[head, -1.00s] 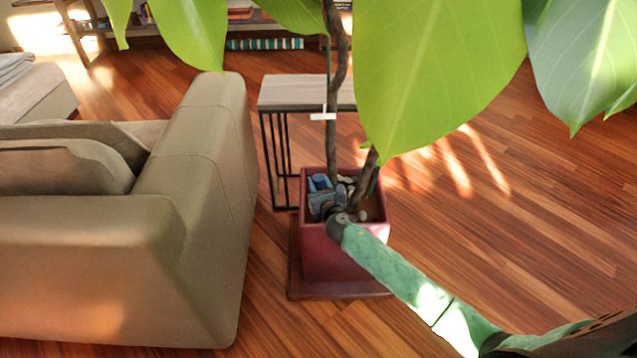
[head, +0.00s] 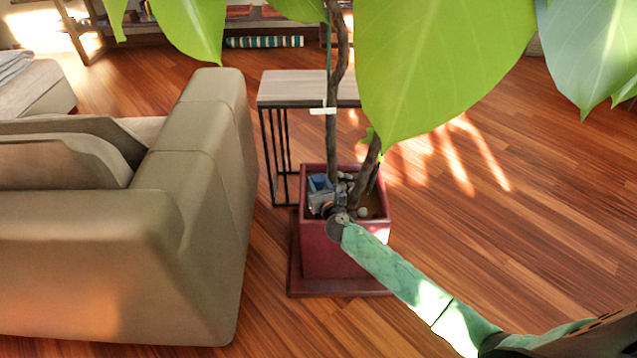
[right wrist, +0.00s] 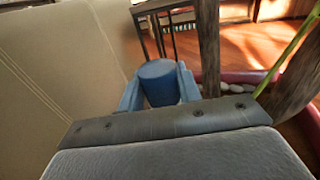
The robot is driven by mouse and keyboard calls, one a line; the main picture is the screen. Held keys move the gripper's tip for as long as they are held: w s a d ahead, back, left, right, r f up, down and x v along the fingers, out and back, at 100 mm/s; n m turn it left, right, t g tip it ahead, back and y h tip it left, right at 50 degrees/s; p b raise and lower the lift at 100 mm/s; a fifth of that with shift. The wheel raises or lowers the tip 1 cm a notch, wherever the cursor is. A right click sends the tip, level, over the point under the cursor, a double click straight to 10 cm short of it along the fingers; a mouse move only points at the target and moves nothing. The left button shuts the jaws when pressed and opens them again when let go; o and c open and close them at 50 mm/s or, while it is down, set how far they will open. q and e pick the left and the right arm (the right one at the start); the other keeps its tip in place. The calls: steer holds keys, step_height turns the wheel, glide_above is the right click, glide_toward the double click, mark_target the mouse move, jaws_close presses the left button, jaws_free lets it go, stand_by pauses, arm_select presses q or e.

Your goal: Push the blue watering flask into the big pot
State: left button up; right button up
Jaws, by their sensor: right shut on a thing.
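The big pot (head: 345,252) is a dark red square planter on a red base, with soil, pale stones and a plant's stems in it. My right gripper (head: 322,187) reaches over its near rim, at the left side of the stems. In the right wrist view the gripper (right wrist: 160,88) is shut on the blue watering flask (right wrist: 159,78), whose rounded top shows between the blue fingers. In the head view the flask is a small blue shape (head: 319,181) within the pot's opening. How deep its lower end sits is hidden. My left gripper is not in view.
A beige sofa (head: 200,190) stands close at the left of the pot. A small side table (head: 300,88) with dark legs stands behind it. Large green leaves (head: 440,60) hang across the upper view. Wooden floor (head: 500,200) is free at the right.

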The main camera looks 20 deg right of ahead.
steer(key=shift+f+b, duration=1.65)
steer(key=shift+f, duration=0.5)
steer(key=shift+r, duration=0.1)
steer(key=o, duration=1.5)
steer(key=s+p, duration=0.1)
steer(key=s, duration=0.1)
steer(key=s+r+p, duration=0.1)
steer(key=s, duration=0.1)
steer(key=s+r+p, duration=0.1)
steer(key=s, duration=0.2)
steer(key=shift+d, duration=0.1)
